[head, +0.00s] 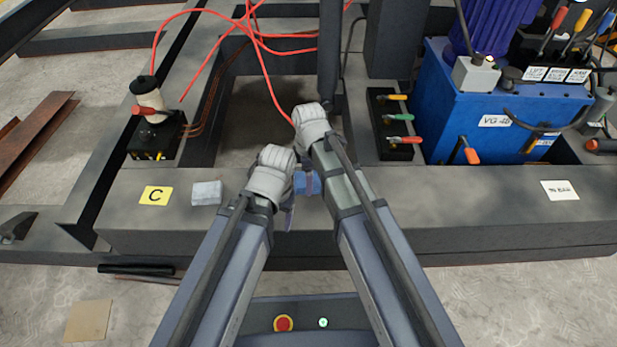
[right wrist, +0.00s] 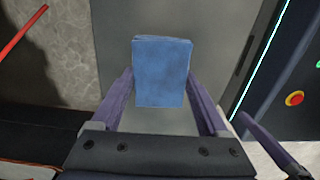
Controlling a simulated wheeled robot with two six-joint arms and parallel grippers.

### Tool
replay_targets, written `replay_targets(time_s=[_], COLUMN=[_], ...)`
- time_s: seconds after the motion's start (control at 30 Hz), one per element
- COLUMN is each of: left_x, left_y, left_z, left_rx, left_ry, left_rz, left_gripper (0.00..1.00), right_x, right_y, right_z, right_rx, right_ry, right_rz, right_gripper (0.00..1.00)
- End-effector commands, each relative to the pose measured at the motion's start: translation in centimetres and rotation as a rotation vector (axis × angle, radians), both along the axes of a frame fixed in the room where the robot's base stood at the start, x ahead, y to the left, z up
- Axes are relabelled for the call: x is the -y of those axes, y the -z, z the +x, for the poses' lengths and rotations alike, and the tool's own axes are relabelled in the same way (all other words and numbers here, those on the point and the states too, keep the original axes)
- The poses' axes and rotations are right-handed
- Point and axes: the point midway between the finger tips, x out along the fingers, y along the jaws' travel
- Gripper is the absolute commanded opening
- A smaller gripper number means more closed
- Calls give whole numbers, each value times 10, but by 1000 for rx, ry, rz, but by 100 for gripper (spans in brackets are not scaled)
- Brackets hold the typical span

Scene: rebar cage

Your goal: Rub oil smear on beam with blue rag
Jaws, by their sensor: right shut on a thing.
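The blue rag (right wrist: 161,72) is held between the two purple fingers of my right gripper (right wrist: 160,88), over a grey surface. A part of the blue rag (head: 307,183) shows between my arms in the head view, above the near beam (head: 400,200). My right fingers are mostly hidden there by my own arm. My left gripper (head: 289,207) is beside the rag; only a bit of purple finger shows, so its opening cannot be told. I can make out no oil smear; my arms cover part of the beam.
A pale grey pad (head: 207,193) lies on the beam beside a yellow C label (head: 155,195). A blue pump unit (head: 500,110) stands at right, a black tool tray (head: 396,125) left of it. Red hoses (head: 262,50) cross behind.

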Motion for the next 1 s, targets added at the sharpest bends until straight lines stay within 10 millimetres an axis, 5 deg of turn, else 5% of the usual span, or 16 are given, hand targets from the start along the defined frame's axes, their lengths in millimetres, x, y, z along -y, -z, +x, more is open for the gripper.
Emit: replay_targets(time_s=[0.2,0.63,1.0], left_x=[0,0,0], left_y=[-25,-27,-56], left_z=[0,0,0], left_rx=[-2,-2,-2], left_ry=[0,0,0], left_rz=[1,1,1], left_gripper=[71,71,71], right_x=[0,0,0], right_y=[-25,-27,-56], right_z=[0,0,0], right_rx=[0,0,0], right_ry=[0,0,0], right_rz=[0,0,0], right_gripper=[33,33,33])
